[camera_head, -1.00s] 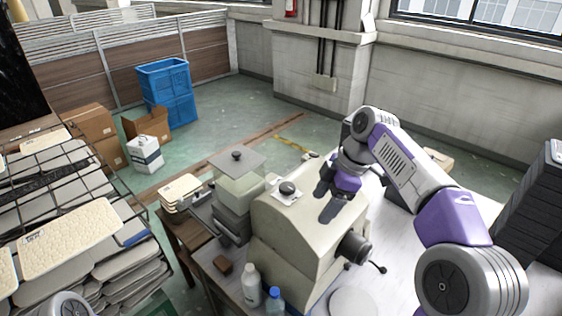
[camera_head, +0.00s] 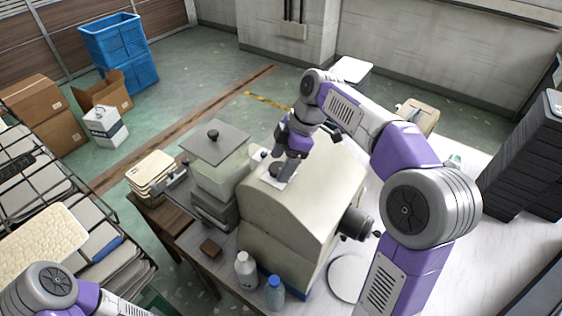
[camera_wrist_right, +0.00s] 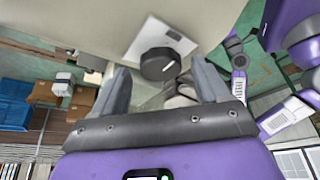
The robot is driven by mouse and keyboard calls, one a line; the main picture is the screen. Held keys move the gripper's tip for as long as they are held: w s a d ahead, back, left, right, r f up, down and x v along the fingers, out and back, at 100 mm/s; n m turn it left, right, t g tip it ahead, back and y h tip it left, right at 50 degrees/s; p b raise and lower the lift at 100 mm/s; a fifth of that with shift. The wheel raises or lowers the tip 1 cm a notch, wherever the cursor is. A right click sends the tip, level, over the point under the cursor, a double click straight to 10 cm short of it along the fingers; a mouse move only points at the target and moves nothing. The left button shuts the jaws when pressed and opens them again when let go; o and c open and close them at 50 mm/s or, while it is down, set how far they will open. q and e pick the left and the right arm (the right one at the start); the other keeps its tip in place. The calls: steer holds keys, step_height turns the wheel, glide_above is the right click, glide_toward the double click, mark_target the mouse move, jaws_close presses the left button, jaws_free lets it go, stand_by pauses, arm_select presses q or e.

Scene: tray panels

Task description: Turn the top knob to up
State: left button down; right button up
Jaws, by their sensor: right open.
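The top knob (camera_head: 275,171) is a dark round knob on a white plate (camera_head: 272,182) on top of the beige machine (camera_head: 315,205). My right gripper (camera_head: 286,165) is over it in the head view and partly hides it. In the right wrist view the knob (camera_wrist_right: 158,64) shows between the two spread fingers of my right gripper (camera_wrist_right: 160,68), with a pale mark on its face towards the right. The fingers are open, with gaps to the knob in that view. Of my left arm only links show at the lower left; its gripper is out of view.
A dark side knob (camera_head: 356,223) sticks out of the machine's right side. A lidded container (camera_head: 222,178) stands left of the machine. A white bottle (camera_head: 246,269) and a blue bottle (camera_head: 274,292) stand in front. A wire rack (camera_head: 60,205) with trays is at the left.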

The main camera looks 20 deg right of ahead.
steer(key=shift+s+a+f, duration=0.1)
steer(key=shift+s+f, duration=0.05)
steer(key=shift+f, duration=0.05)
steer(key=shift+c, duration=1.1)
steer(key=c, duration=0.8)
